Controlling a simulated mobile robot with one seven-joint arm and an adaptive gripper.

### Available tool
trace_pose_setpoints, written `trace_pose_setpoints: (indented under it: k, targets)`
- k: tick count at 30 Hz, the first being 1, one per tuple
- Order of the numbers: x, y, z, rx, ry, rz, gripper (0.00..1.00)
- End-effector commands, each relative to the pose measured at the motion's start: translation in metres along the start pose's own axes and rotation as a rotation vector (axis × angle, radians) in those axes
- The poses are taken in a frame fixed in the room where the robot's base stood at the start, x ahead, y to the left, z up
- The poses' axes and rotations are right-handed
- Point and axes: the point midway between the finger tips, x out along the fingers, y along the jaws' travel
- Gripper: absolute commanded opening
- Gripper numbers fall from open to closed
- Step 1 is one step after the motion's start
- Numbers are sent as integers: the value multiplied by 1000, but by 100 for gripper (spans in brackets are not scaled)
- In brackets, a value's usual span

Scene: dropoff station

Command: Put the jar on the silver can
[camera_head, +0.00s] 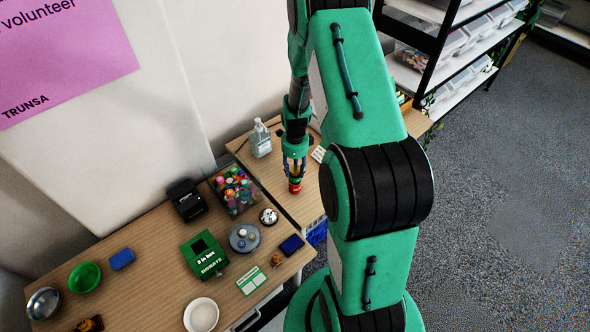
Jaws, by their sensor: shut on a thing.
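My gripper (294,158) points down over the right part of the wooden tables, near the joint between them. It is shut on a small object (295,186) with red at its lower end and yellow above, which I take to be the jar. The fingers hide part of it, and I cannot tell whether it touches the table. A small round silver object (268,216) stands to the lower left of my gripper, at the table's edge by the bin of bottles. It may be the silver can; its shape is hard to tell from above.
A clear bin (234,190) of colourful bottles stands left of my gripper. A pump bottle (260,140) stands behind it. A grey round plate (244,238) with small items, a green donation box (204,255) and a dark blue flat object (291,244) lie nearer.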

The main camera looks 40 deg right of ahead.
Motion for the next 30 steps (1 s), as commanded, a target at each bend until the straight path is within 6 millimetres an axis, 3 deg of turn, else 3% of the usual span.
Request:
trace_pose_setpoints:
  k: [6,7,9,22,30]
  targets:
    - [1,0,0,0,0,0,9]
    - [1,0,0,0,0,0,44]
    - [1,0,0,0,0,0,58]
    - [-2,0,0,0,0,-1,59]
    - [-26,0,0,0,0,-1,59]
